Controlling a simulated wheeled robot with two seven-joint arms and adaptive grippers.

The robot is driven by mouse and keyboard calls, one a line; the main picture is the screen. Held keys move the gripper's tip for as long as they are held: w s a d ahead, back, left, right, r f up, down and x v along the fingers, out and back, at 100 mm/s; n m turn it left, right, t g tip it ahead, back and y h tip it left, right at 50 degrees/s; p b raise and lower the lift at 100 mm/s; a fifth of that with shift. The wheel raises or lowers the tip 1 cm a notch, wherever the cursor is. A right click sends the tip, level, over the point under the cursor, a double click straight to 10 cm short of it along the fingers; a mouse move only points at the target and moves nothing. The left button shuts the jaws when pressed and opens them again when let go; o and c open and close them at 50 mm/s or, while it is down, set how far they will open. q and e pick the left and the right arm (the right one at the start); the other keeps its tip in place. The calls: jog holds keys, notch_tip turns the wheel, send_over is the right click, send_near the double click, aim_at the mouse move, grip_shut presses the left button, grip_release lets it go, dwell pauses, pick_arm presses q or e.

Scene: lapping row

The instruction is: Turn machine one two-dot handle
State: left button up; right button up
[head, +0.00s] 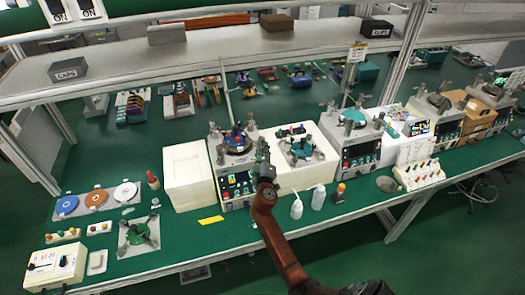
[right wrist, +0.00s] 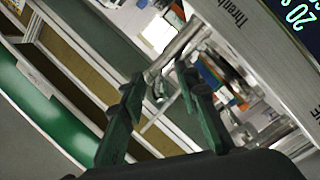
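The nearest lapping machine (head: 236,187) on the green bench has a grey body, a front panel with lit displays and buttons, and a blue and red top. My right gripper (head: 264,168) is at this machine's right front side and hides part of it. In the right wrist view its two dark green fingers (right wrist: 160,78) are apart, with nothing seen held. A silver cylindrical bar (right wrist: 178,48) lies just beyond the fingertips; I cannot tell whether they touch it. Dot marks on any handle are too small to make out. My left gripper is not in view.
A white box (head: 188,176) stands left of the machine and another white block (head: 312,166) right of it. White bottles (head: 297,208) stand at the bench's front. More machines (head: 358,148) stand to the right. A grey shelf (head: 200,55) runs above.

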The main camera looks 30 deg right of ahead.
grip_shut()
dwell(0.6)
